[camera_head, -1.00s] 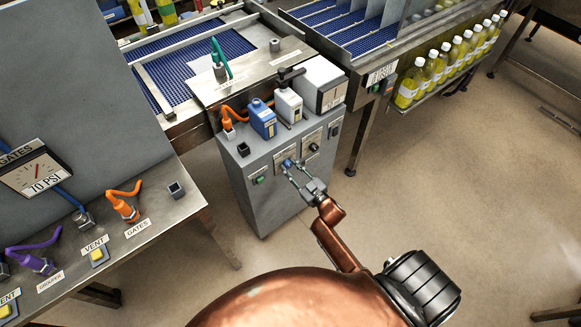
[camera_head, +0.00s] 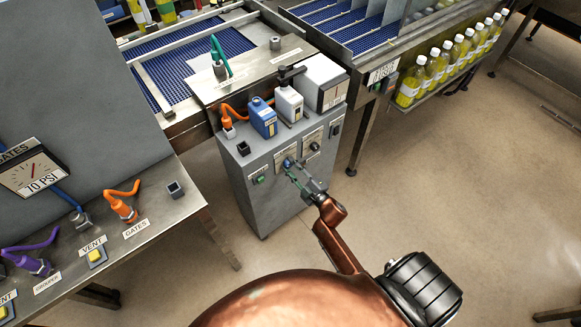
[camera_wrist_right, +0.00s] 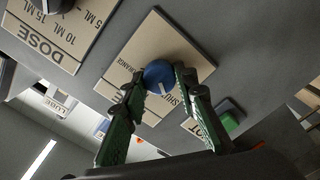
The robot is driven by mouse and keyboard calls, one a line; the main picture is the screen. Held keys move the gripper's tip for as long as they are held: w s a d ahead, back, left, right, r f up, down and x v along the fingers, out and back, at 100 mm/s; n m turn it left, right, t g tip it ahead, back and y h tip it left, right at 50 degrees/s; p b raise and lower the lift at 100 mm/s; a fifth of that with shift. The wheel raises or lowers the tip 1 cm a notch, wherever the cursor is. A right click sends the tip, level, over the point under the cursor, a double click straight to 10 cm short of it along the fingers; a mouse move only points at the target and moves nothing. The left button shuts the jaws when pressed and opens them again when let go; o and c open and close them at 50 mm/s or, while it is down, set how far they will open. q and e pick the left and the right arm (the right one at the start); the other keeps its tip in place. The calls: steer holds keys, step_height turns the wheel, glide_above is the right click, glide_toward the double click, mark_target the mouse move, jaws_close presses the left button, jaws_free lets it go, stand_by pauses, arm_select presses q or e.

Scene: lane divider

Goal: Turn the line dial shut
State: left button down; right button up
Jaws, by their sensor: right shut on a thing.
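The line dial is a blue round knob (camera_wrist_right: 159,75) with a pale pointer mark, on a beige plate (camera_wrist_right: 125,62) lettered SHUT and ORANGE in the right wrist view. In the head view the dial (camera_head: 287,163) is small on the front of the grey cabinet (camera_head: 250,195). My right gripper (camera_wrist_right: 158,80) is shut on the dial, with a green-padded finger on each side of it. In the head view my right gripper (camera_head: 292,170) reaches the dial from the lower right. The exact pointer setting is hard to read. My left gripper is not in view.
A DOSE plate (camera_wrist_right: 58,35) with a black knob and a green button (camera_wrist_right: 228,118) flank the dial. Blue and white bottles (camera_head: 263,117) and a gauge box (camera_head: 322,82) stand on the cabinet. Open floor (camera_head: 440,190) lies to the right.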

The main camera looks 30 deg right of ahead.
stand_by(0.3)
steer(key=o, duration=1.1)
steer(key=shift+o, duration=0.2)
steer(key=s, duration=1.2)
steer(key=shift+d, duration=0.45)
